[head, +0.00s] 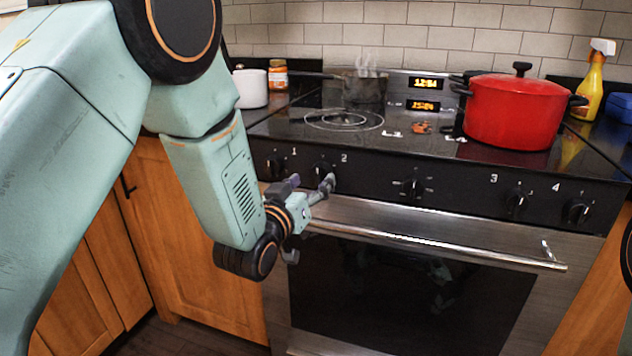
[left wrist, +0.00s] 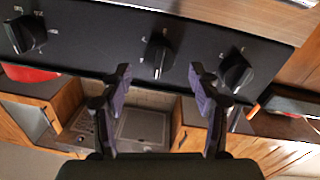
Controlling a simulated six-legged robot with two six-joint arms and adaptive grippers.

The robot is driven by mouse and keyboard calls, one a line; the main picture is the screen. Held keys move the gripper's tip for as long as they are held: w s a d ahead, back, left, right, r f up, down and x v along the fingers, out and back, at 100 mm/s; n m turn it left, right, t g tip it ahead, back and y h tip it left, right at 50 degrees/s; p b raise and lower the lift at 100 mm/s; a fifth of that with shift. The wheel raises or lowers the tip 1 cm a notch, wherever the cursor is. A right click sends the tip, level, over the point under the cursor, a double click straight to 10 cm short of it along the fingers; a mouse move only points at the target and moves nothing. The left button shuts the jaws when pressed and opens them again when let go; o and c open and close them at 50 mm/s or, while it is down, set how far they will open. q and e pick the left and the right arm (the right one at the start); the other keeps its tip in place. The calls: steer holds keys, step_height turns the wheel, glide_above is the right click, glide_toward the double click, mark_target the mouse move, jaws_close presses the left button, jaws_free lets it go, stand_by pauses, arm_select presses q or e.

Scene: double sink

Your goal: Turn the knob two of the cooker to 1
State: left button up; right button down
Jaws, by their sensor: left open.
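The cooker (head: 380,182) has a black front panel with several knobs in a row. Knob two (head: 322,170), beside the white "2", is partly behind my left gripper (head: 311,184). The left gripper is open, its fingers apart and empty, just in front of that knob. The left wrist view looks upside down; there knob two (left wrist: 158,55) sits between and just beyond the fingertips of my left gripper (left wrist: 159,72), with no clear contact. A white mark on the knob points down in that view. The small dial markings are too small to read. My right gripper is not in view.
Knob one (head: 275,165) is close on the left, and a middle knob (head: 413,187) is to the right. The oven handle (head: 430,243) runs below the panel. A red pot (head: 515,110) and a dark steaming pan (head: 362,88) stand on the cooktop.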

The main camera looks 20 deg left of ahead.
mark_target(317, 176)
arm_select(q)
steer(key=shift+w+d+b, duration=0.2)
steer(key=shift+w+b, duration=0.15)
steer(key=shift+w, duration=1.35)
steer(key=shift+c, duration=0.5)
steer(key=c, duration=1.1)
